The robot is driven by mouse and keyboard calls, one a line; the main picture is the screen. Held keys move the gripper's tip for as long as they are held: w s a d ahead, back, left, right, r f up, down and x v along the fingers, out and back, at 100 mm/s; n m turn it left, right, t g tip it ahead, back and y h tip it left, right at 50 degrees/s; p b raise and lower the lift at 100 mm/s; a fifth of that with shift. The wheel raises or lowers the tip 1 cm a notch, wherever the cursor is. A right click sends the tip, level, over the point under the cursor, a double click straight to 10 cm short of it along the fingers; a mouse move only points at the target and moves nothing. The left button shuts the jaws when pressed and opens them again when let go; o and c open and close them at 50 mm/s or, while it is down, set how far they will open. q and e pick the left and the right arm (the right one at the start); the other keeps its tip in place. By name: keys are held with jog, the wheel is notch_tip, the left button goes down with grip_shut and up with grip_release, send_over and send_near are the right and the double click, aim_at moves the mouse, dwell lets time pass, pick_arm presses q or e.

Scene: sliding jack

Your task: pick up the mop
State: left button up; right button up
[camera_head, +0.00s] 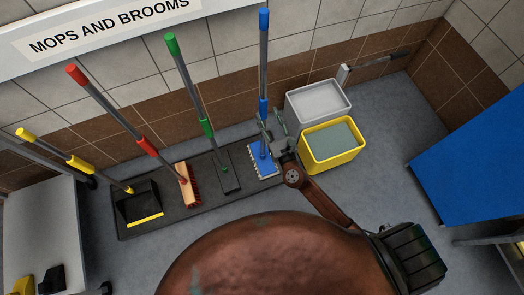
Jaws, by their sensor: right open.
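The mop (263,68) stands upright against the tiled wall, with a blue and grey pole and a flat blue head with a pale fringe on the dark mat (215,212). My right gripper (270,122) is at the lower part of the pole, just above the mop head. Its fingers are apart and close beside the pole; whether they touch it cannot be told. The gripper hides part of the lower pole and head. My left gripper is not in view.
A green-handled tool (194,95), a red-handled broom (112,108) and a yellow-handled dustpan (136,208) stand left of the mop. A yellow bucket (330,167) and grey bin (318,86) stand close right. A blue panel (475,165) is far right.

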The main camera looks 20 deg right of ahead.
aim_at(265, 107)
jog(key=shift+w+f, duration=0.1)
jog(key=shift+w, duration=0.95)
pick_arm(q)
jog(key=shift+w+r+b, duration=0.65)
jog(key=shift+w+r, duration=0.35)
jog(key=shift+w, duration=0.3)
pick_arm(e)
jog(key=shift+w+f, duration=0.15)
jog(key=shift+w, duration=2.15)
jog(key=shift+c, duration=0.4)
grip_shut()
